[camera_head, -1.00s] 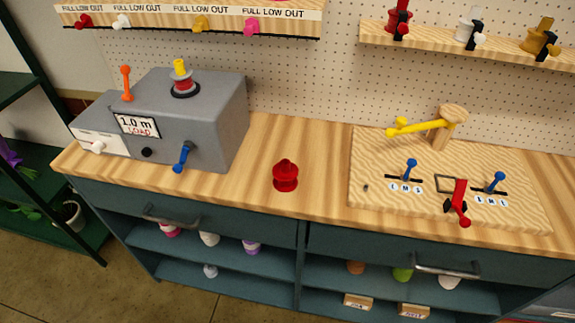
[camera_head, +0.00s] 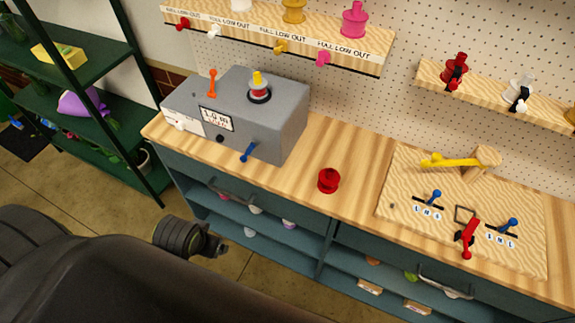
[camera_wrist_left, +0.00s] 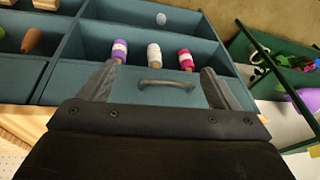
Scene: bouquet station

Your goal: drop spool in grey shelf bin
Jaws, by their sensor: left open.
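A red spool (camera_head: 328,180) stands on the wooden counter between the grey machine and the sand-coloured board. I cannot make out a grey shelf bin. My right gripper is not in view.
The board (camera_head: 410,205) carries several levers and a yellow arm. A ledge (camera_head: 350,50) with spools is above. Shelves under the counter hold several bottles, including a purple one (camera_wrist_left: 119,50). A dark green rack (camera_head: 90,120) stands left. The counter around the red spool is clear.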

